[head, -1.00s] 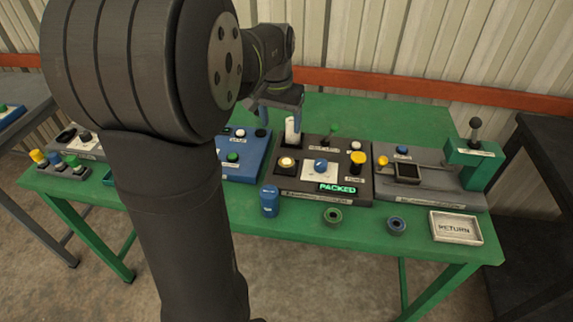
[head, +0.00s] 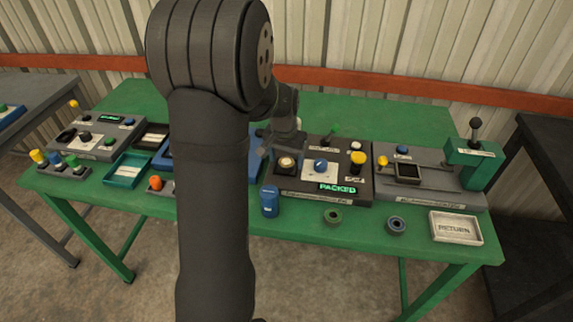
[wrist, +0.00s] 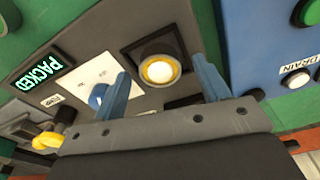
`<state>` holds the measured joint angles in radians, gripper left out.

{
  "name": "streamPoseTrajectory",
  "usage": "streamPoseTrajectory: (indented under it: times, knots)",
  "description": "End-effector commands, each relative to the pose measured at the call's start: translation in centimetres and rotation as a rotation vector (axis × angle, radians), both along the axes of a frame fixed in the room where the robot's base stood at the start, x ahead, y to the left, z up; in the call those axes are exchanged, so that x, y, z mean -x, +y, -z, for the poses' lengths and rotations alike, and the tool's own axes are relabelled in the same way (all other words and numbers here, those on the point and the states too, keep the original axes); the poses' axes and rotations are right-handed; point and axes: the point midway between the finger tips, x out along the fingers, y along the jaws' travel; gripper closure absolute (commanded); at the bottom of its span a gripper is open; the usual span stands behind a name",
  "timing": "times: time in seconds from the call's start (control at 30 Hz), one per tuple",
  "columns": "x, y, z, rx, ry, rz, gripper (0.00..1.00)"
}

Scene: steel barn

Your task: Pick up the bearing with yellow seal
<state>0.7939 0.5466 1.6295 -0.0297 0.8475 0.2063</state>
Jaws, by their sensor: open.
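A round piece with a yellow ring and a bright pale centre (wrist: 159,70) sits in a dark square seat on the grey station; it looks like the bearing with yellow seal. It also shows in the head view (head: 287,162). My gripper (head: 282,153) is above this seat, partly hidden by my own arm. In the wrist view the two blue fingers of my gripper (wrist: 161,70) are apart, one on either side of the yellow ring in the picture, with nothing held. Whether they are level with it, I cannot tell.
The station has a lit PACKED sign (head: 338,189), a blue knob (head: 321,165) and a yellow knob (head: 358,160). A RETURN tray (head: 456,228) is at right.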

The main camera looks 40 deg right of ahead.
Motion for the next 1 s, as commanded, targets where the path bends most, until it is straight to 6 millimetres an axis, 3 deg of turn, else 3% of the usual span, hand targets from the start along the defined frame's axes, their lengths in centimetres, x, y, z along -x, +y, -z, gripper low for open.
streamPoseTrajectory:
  times: [0.27,0.53,0.6,0.83,1.0]
  knots:
    - [-0.1,-0.1,0.5,0.001,-0.001,0.000,0.32]
    - [-0.1,0.0,0.5,0.001,-0.001,0.000,0.81]
    - [-0.1,-0.1,0.4,0.001,-0.001,0.000,0.86]
    - [-0.1,-0.1,0.3,0.002,-0.001,0.000,0.87]
    - [-0.1,-0.1,-0.9,0.002,-0.002,0.000,0.87]
